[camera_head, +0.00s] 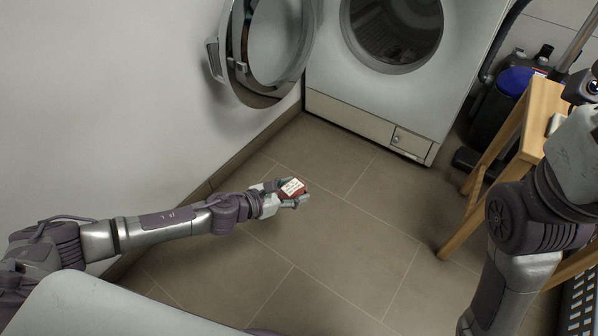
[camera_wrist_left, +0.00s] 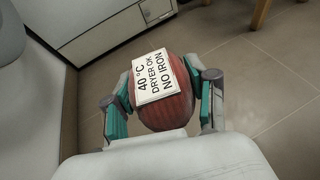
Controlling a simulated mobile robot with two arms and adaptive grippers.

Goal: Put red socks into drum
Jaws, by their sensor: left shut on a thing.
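The red socks (camera_head: 291,189) are a rounded red bundle with a white label on top. The left wrist view shows the bundle (camera_wrist_left: 165,108) close up, and the label reads "40 °C DRYER OK NO IRON". My left gripper (camera_head: 292,196) is shut on the red socks and holds them in front of the machine; its two fingers (camera_wrist_left: 163,100) press on both sides. The drum (camera_head: 395,28) lies behind the round front opening of the white machine. My right arm shows at the right, but its fingers are out of view.
The round door (camera_head: 266,45) stands swung open to the left of the machine (camera_head: 385,115). A wooden stool (camera_head: 541,112) stands at the right, with a blue and black vacuum cleaner (camera_head: 507,95) behind it. A white wall is at the left. The tiled floor in the middle is clear.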

